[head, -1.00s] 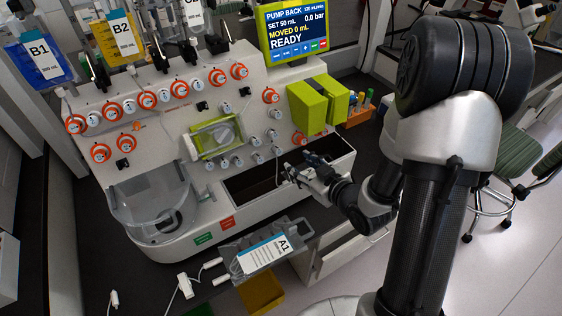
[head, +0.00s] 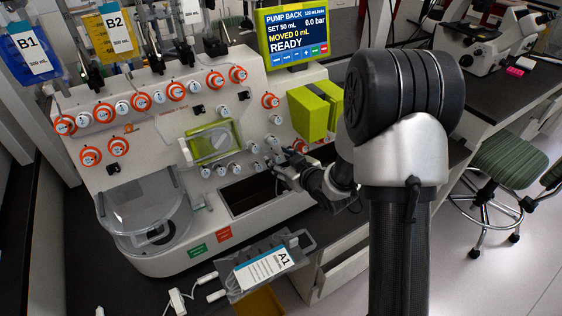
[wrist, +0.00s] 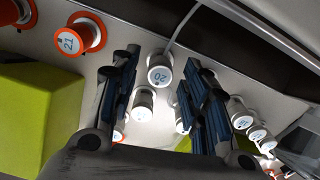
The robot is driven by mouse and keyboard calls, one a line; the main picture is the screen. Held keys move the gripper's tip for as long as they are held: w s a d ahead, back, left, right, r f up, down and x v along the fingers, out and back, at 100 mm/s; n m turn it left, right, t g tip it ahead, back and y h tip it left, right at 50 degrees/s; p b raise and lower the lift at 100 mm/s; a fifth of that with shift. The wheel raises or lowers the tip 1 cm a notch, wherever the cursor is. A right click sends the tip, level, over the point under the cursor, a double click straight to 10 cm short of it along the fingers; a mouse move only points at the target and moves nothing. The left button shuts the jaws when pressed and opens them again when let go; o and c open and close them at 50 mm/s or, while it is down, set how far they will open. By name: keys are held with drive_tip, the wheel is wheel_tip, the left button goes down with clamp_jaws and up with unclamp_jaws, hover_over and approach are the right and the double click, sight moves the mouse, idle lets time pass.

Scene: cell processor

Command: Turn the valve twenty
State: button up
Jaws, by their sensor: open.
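Valve 20 (wrist: 158,74) is a white knob with a blue-ringed label in the wrist view, its number upside down. A thin tube runs up from it. My gripper (wrist: 160,92) is open, with one dark finger on each side of the valve in that view. I cannot tell how far the fingertips are from it or whether they touch. In the head view my gripper (head: 281,163) is at the lower right of the machine's front panel, where it hides some of the knobs.
Valve 21 (wrist: 82,34), with an orange ring, sits left of valve 20 in the wrist view, beside a green block (wrist: 38,118). Other white knobs (wrist: 241,114) stand at the right. A dark open bin (head: 250,194) lies below the panel. The screen (head: 291,35) reads READY.

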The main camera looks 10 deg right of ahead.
clamp_jaws()
idle(0.5)
drive_tip(key=shift+m, duration=0.3)
drive_tip(key=m+p, duration=0.1)
drive_tip(key=m, duration=0.3)
drive_tip(key=shift+p, duration=0.4)
drive_tip(key=m+p, duration=0.1)
drive_tip(key=m, duration=0.4)
drive_tip(key=shift+d+p, duration=0.1)
drive_tip(key=shift+p, duration=0.3)
drive_tip(key=m+p, duration=0.1)
drive_tip(key=m, duration=0.3)
drive_tip(key=shift+m+p, duration=0.3)
drive_tip(key=shift+p, duration=0.1)
drive_tip(key=shift+m+p, duration=0.75)
drive_tip(key=shift+m, duration=1.15)
